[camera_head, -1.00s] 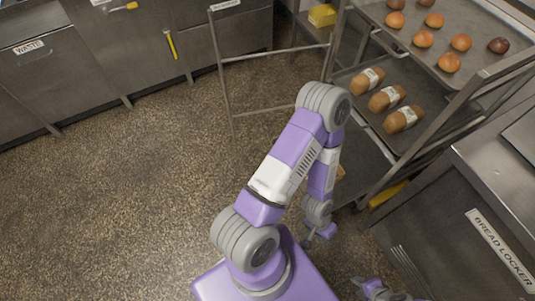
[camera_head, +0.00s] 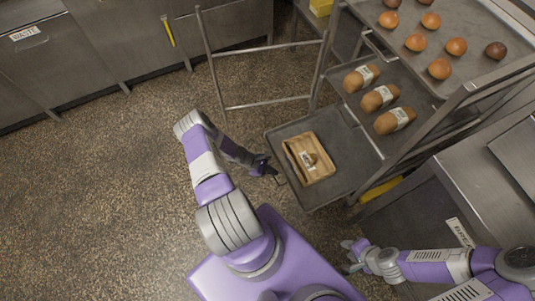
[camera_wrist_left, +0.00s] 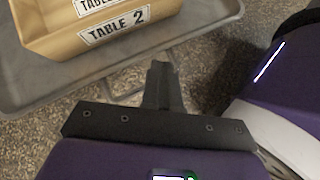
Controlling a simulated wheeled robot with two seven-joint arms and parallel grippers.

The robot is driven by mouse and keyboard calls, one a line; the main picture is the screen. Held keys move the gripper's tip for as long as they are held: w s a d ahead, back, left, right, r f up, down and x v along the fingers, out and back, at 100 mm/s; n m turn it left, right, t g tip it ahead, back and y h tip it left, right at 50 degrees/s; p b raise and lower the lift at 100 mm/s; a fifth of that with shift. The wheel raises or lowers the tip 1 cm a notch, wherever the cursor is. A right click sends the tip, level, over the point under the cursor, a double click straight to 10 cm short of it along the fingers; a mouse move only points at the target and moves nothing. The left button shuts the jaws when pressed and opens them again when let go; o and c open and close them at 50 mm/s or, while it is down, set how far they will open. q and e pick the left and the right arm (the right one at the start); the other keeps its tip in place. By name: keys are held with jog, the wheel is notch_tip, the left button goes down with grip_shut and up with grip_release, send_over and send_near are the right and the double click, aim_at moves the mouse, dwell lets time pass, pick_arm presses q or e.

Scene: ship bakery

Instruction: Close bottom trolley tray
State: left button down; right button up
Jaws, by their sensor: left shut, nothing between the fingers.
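The bottom trolley tray (camera_head: 335,190) is a dark grey tray pulled out to the left of the trolley (camera_head: 385,165), low near the floor. In the left wrist view the tray (camera_wrist_left: 215,22) fills the top left, and the box (camera_wrist_left: 60,42) reads "TABLE 2". My left gripper (camera_head: 274,172) is at the tray's left edge, by its wire handle (camera_head: 281,180). Its fingers (camera_wrist_left: 160,72) are together and empty; contact with the handle is unclear. My right gripper (camera_head: 350,258) is in front of the trolley, its jaws too small to judge.
Upper trolley trays hold labelled loaves (camera_head: 380,97) and round buns (camera_head: 440,69). The bread locker (camera_head: 460,225) stands at the right. The floor at left is clear.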

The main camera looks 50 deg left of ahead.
pick_arm(q)
jog(key=s+a+f+n+t+y, duration=0.1)
jog(key=s+a+n+t+y, duration=0.15)
jog(key=a, duration=0.35)
jog(key=s+a+n+t+y, duration=0.1)
jog(key=s+a+n+t, duration=0.1)
jog(key=a+n, duration=0.35)
jog(key=w+d+f+b, duration=0.1)
jog(key=w+f, duration=0.1)
jog(key=w, duration=0.3)
jog(key=w+d+f+m+b, duration=0.1)
jog(key=w+f+b, duration=0.1)
jog(key=w, duration=0.3)
jog(key=shift+w+d+f, duration=0.15)
jog(key=shift+w+f, duration=0.2)
jog(key=shift+f, duration=0.15)
